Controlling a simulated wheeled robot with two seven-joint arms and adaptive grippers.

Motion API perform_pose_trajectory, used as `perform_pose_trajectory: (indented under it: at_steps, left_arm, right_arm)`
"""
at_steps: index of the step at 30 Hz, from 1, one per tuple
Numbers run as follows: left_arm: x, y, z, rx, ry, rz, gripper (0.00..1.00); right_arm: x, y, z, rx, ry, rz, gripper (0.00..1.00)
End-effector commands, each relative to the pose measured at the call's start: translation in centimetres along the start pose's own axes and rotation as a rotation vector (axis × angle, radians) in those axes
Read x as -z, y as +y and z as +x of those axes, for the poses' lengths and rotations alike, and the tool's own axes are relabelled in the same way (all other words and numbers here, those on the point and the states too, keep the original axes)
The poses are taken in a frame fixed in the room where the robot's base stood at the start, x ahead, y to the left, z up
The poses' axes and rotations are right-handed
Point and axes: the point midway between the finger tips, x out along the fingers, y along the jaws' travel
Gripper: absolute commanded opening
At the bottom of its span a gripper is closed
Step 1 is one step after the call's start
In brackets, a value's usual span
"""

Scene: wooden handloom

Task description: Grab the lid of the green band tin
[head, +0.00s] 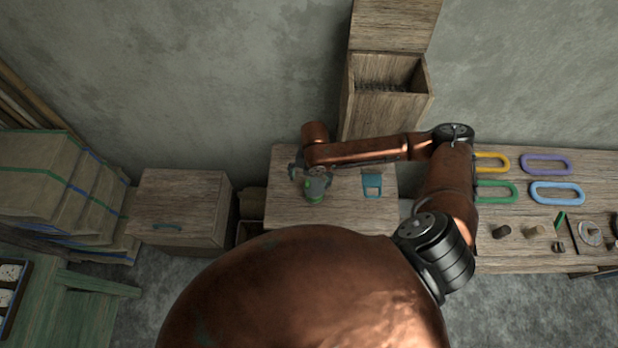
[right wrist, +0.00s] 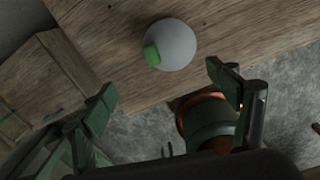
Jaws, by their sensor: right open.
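A round grey lid (right wrist: 175,46) with a green block (right wrist: 152,54) at its left edge shows at the top of the right wrist view, over the wooden table. I take it for the green band tin's lid; the tin's side is not visible from this angle. My right gripper (right wrist: 164,92) has its dark green fingers spread wide, with nothing between them. The lid lies beyond the fingertips, apart from them. In the head view, my right gripper (head: 306,178) hangs over the small table, and the tin there is hard to tell from the gripper. My left gripper is out of view.
A teal stand-like object (head: 372,185) is on the small table (head: 350,215). An open wooden box (head: 385,110) stands behind. A drawer cabinet (head: 180,207) is left. The right bench (head: 545,262) carries coloured loops and several small parts. My copper arm crosses the table.

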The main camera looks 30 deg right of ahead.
Motion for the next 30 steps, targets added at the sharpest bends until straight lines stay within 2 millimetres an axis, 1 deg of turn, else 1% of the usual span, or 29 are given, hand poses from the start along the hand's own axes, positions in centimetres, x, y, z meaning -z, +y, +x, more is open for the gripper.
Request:
perform_pose_trajectory:
  at_steps: [1,2,5,10,14,17,22,25,30]
  left_arm:
    - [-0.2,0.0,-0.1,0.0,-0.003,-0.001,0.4]
    - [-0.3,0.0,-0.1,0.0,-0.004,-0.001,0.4]
    - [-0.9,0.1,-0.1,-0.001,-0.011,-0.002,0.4]
    - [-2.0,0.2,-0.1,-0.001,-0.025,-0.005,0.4]
    - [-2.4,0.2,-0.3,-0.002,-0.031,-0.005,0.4]
    - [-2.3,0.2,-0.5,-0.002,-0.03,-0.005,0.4]
    - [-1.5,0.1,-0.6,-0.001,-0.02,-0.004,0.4]
    - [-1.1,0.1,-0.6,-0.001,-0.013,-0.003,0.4]
    - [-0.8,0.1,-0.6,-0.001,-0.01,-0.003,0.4]
  right_arm:
    - [-0.8,-0.7,-0.6,0.022,-0.008,-0.029,0.81]
    - [-1.1,-1.0,-0.8,0.031,-0.01,-0.042,0.81]
    - [-1.5,-1.9,-0.8,0.051,-0.008,-0.064,0.81]
    - [-1.5,-2.3,1.0,0.053,-0.006,-0.065,0.81]
    - [-1.5,-2.5,2.2,0.052,-0.007,-0.062,0.81]
    - [-1.4,-2.7,3.6,0.053,-0.007,-0.061,0.81]
    - [-1.3,-2.8,6.0,0.052,-0.008,-0.063,0.81]
    - [-1.3,-2.8,6.6,0.05,-0.009,-0.065,0.81]
    - [-1.3,-2.7,6.7,0.05,-0.01,-0.066,0.81]
